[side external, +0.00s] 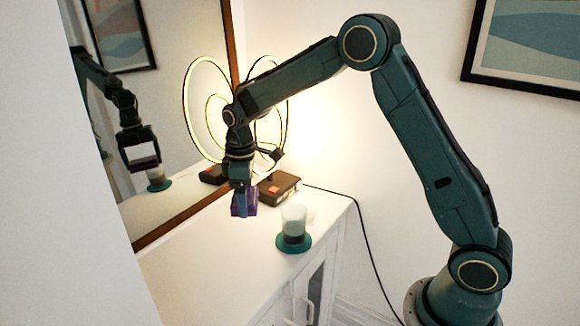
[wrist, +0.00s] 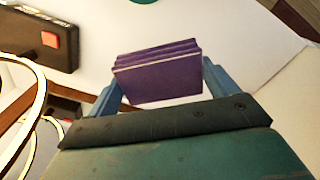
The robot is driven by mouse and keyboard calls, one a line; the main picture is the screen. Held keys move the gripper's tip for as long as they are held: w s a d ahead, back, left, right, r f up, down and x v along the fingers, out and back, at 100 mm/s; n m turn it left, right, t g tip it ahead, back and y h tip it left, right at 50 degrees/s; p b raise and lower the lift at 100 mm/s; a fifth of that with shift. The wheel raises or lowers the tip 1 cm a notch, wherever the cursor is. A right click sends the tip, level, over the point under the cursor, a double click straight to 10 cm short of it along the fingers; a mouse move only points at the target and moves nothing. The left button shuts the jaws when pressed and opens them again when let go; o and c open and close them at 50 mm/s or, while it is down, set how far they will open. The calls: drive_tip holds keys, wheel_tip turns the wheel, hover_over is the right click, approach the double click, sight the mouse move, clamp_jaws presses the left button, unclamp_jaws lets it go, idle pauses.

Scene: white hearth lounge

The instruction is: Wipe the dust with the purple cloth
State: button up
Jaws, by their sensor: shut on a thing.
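A folded purple cloth (wrist: 160,75) sits between the two fingers of my gripper (wrist: 158,92) in the wrist view. My gripper is shut on it. In the side external view the cloth (side external: 244,203) hangs from my gripper (side external: 241,190) over the white cabinet top (side external: 200,262), near the mirror. From these views I cannot tell whether the cloth touches the surface. I cannot make out any dust on the cabinet top.
A glass cup (side external: 294,222) stands on a green coaster (side external: 293,243) to the right of the cloth. A lit ring lamp with a dark base (side external: 280,188) and red switch stands behind. A mirror (side external: 165,120) borders the left. The front cabinet top is clear.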

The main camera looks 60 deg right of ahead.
drive_tip(key=s+d+m, duration=0.4)
drive_tip(key=d+m, duration=0.4)
drive_tip(key=m, duration=0.5)
drive_tip(key=s+d+m, duration=0.5)
drive_tip(key=d+m, duration=0.3)
drive_tip(key=m, duration=0.4)
drive_tip(key=shift+w+a+f, duration=0.15)
drive_tip(key=shift+f, duration=1.15)
drive_tip(key=shift+w+a+f, duration=0.1)
drive_tip(key=shift+f, duration=1.2)
drive_tip(key=shift+f, duration=0.1)
